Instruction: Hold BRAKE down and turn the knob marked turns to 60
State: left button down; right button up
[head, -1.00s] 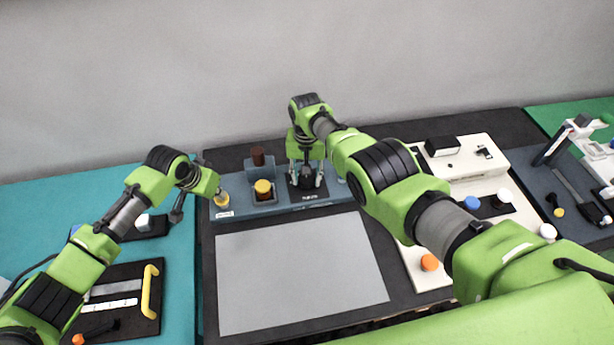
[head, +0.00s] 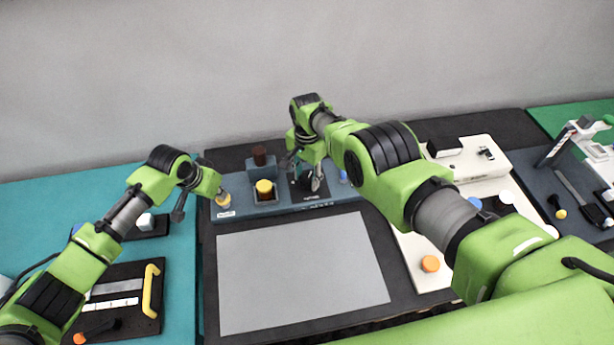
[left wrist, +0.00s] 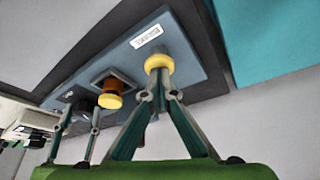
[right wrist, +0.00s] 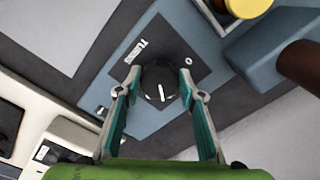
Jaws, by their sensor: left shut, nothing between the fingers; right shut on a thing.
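The BRAKE button (head: 223,200) is yellow, at the left end of the blue-grey panel (head: 285,209); a label too small to read surely sits beside it. My left gripper (left wrist: 158,76) is shut and empty, its fingertips together on top of the button (left wrist: 157,61). How far the button is pressed I cannot tell. The turns knob (right wrist: 160,86) is black with a white pointer line, on a dark plate marked TURNS, with a 0 mark at upper right. My right gripper (right wrist: 160,78) is shut on the knob, a finger on each side. The pointer aims down the picture, away from the 0.
A yellow-capped amber part (head: 264,188) sits in a square socket between the grippers, with a dark brown cylinder (head: 259,156) behind it. A grey mat (head: 300,270) lies clear in front. A white panel (head: 470,160) stands to the right, partly behind my right arm.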

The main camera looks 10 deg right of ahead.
jog(key=shift+s, duration=0.1)
dwell(0.3)
jog(key=o, duration=1.1)
